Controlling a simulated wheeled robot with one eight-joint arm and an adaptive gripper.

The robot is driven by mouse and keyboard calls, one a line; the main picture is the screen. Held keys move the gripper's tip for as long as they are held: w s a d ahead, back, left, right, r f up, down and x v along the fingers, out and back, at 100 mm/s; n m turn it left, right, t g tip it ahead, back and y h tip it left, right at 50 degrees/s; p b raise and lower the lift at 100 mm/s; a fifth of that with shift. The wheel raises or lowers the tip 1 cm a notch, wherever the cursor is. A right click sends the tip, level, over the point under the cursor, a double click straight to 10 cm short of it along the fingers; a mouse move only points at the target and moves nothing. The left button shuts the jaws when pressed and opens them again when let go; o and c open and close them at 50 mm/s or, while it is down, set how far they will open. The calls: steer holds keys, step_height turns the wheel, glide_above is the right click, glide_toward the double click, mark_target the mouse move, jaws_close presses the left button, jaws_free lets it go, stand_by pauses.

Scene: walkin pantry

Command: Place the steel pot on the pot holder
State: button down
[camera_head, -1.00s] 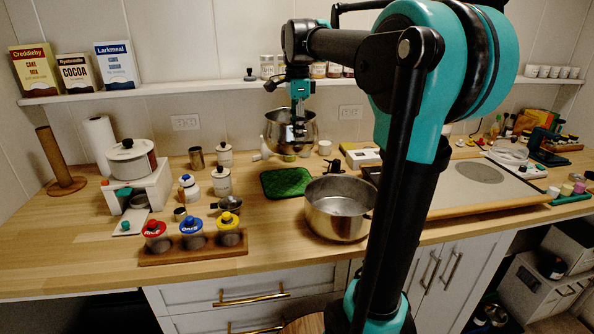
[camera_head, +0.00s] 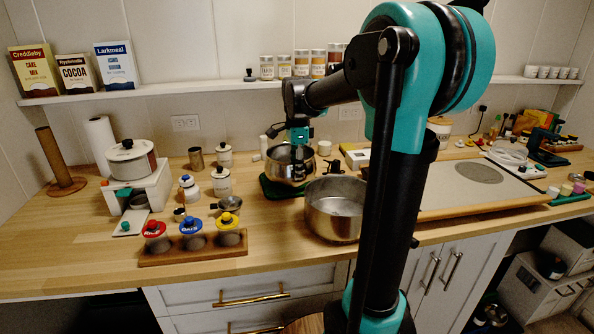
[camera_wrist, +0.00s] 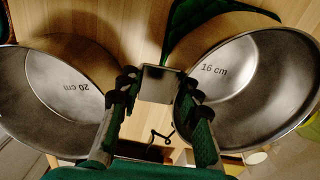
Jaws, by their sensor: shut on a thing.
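The steel pot (camera_head: 285,172), the smaller one, marked "16 cm" inside in the wrist view (camera_wrist: 235,80), is upright over the green pot holder (camera_head: 268,190). It covers most of the holder; a green corner also shows in the wrist view (camera_wrist: 183,18). Whether the pot's base touches the holder or hovers just above it, I cannot tell. My gripper (camera_head: 297,150) is at the pot's near rim. In the wrist view my gripper (camera_wrist: 158,95) has its fingers on either side of a metal piece beside the pot's wall, and is shut on the pot.
A larger steel pot (camera_head: 335,210), marked "20 cm" in the wrist view (camera_wrist: 55,85), stands close by at front right. Jars in a wooden rack (camera_head: 190,250) stand at front left. A white canister (camera_head: 222,180) stands left of the holder. Bare counter lies left of the larger pot.

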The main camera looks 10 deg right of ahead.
steer(key=c, duration=1.1)
jaws_free()
steer(key=shift+o, duration=0.2)
step_height(320, 180, up, 12)
steer(key=shift+s, duration=0.1)
